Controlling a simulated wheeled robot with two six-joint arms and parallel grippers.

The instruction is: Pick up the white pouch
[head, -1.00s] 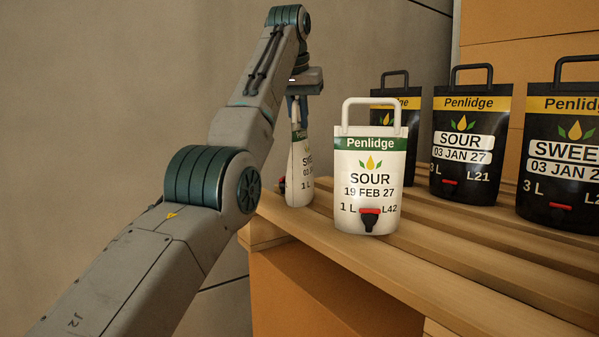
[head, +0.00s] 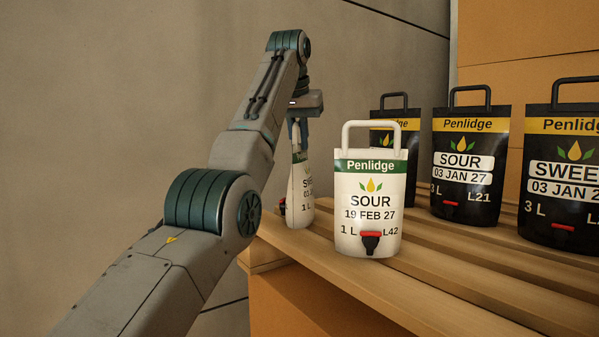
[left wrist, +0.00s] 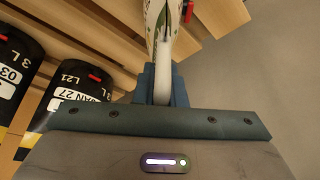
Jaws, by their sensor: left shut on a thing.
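A white pouch (head: 302,190) stands upright at the shelf's left end, seen nearly edge-on, with "1 L" on its front. My left gripper (head: 297,122) is above it, shut on its handle. In the left wrist view, the left gripper (left wrist: 161,84) has its fingers closed around the white handle, and the pouch (left wrist: 160,22) hangs beyond them. I cannot tell whether its base touches the slats. My right gripper is in neither view.
Several black pouches stand behind to the right, including a SOUR one (head: 470,165) and a SWEET one (head: 563,190). The wooden slatted shelf (head: 400,285) has gaps and ends at the left. Wall and open space lie left of it.

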